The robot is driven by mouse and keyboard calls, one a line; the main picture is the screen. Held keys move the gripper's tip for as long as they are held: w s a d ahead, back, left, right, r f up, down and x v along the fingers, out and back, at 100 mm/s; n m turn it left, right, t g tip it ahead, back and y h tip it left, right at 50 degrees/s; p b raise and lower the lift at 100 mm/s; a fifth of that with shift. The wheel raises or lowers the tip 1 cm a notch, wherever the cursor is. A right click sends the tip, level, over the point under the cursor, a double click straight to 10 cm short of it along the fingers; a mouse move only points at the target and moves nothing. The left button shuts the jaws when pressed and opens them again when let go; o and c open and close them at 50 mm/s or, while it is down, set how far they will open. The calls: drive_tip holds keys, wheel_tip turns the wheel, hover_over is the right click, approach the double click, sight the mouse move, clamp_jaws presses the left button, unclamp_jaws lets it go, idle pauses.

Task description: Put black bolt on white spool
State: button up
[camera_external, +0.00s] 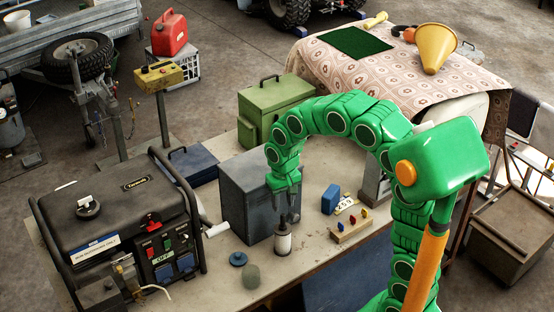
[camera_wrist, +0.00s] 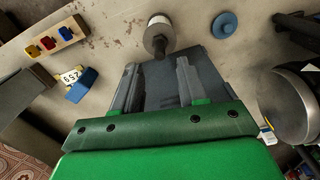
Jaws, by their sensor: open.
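The white spool (camera_external: 283,243) stands upright on the workbench, in front of the grey metal cabinet. In the wrist view the spool (camera_wrist: 158,20) shows just beyond my fingertips. The black bolt (camera_wrist: 159,43) appears upright at the top of the spool, its end pointing toward my gripper; it is small and dark in the external view (camera_external: 282,226). My gripper (camera_external: 284,214) points down just above the spool. In the wrist view its two fingers (camera_wrist: 157,68) are apart, with the bolt's end near the gap between them. Exact contact between bolt and spool is hard to see.
A grey cabinet (camera_external: 246,190) stands close behind my gripper. A black generator (camera_external: 120,225) is at the left. A blue disc (camera_external: 238,259) and a greenish round object (camera_external: 251,275) lie near the spool. A blue block (camera_external: 330,198) and wooden peg rack (camera_external: 350,228) are to the right.

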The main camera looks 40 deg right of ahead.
sight(283, 215)
wheel_tip(283, 215, up, 6)
drive_tip(key=s+d, duration=0.3)
drive_tip(key=s, duration=0.7)
drive_tip(key=s+d+n+g, duration=0.1)
drive_tip(key=s+d, duration=0.2)
drive_tip(key=s, duration=0.7)
drive_tip(key=s+d+f, duration=0.1)
drive_tip(key=s+d, duration=0.2)
drive_tip(key=s, duration=0.7)
drive_tip(key=shift+d+n+g, duration=0.3)
drive_tip(key=shift+n+g, duration=0.1)
